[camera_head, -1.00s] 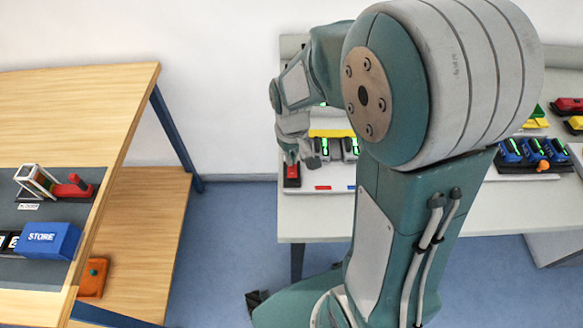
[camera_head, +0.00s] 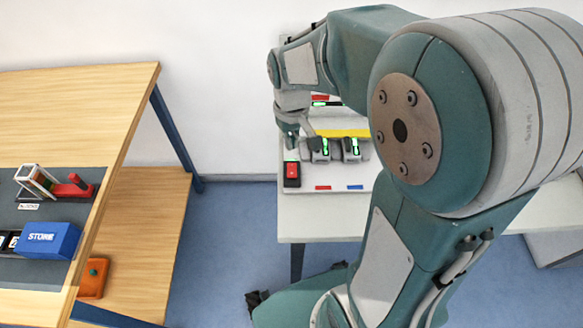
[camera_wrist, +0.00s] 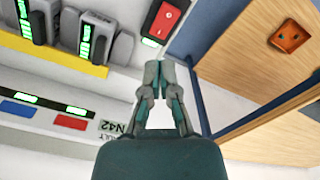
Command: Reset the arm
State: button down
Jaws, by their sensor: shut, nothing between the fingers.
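My gripper (camera_head: 291,143) is shut and empty, pointing down above the light panel on the back table. It also shows in the wrist view (camera_wrist: 160,66), fingertips together. A red rocker switch in a dark-edged block (camera_head: 292,175) sits just below and in front of the fingertips, with a gap between them. The switch shows at the top of the wrist view (camera_wrist: 167,18), with a green light beside it. My arm hides much of the back table.
Grey levers with green lights (camera_head: 335,148) stand right of the switch, by a yellow strip (camera_head: 343,133). A wooden table (camera_head: 75,95) at left bears a blue STORE box (camera_head: 48,240) and a red-handled device (camera_head: 73,187). An orange button box (camera_head: 93,278) is on its lower shelf.

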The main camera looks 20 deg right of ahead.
dwell(0.4)
jog(key=s+r+m+t, duration=0.2)
jog(key=s+r+t, duration=0.3)
jog(key=s+r, duration=0.6)
jog(key=shift+s+r+t, duration=0.15)
jog(key=shift+s+t, duration=0.15)
jog(key=shift+s, duration=1.3)
